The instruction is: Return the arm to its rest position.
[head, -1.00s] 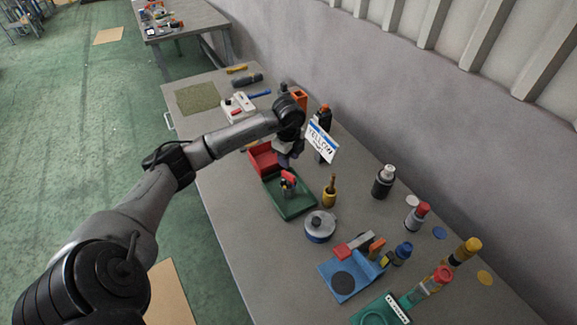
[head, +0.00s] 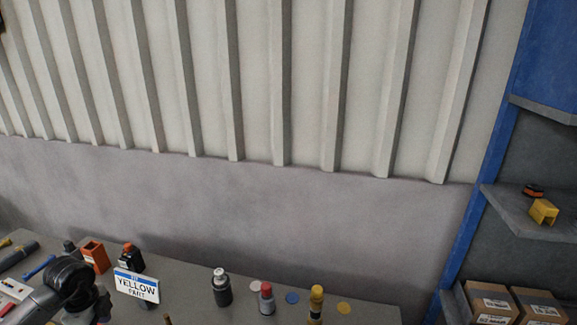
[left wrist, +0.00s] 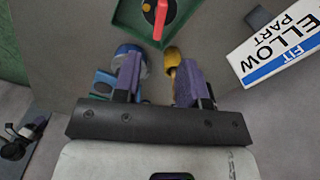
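My left arm's dark wrist joint (head: 70,278) shows at the lower left of the head view, just left of the yellow-part sign (head: 137,285). Its fingers are not clear there. In the left wrist view, my left gripper (left wrist: 159,78) has its two purple-padded fingers well apart, with nothing held between them. It hangs above the table, short of a green tray (left wrist: 125,22) holding a red-handled item (left wrist: 160,18). A blue round item and a yellow item (left wrist: 172,58) are partly hidden behind the fingers. My right gripper is not in view.
The table (head: 190,302) carries an orange box (head: 95,257), a dark bottle with a white cap (head: 221,288), a red-capped bottle (head: 267,298) and a yellow-capped one (head: 316,304). A corrugated wall stands behind. A blue shelf rack (head: 486,160) with cartons (head: 490,303) is at the right.

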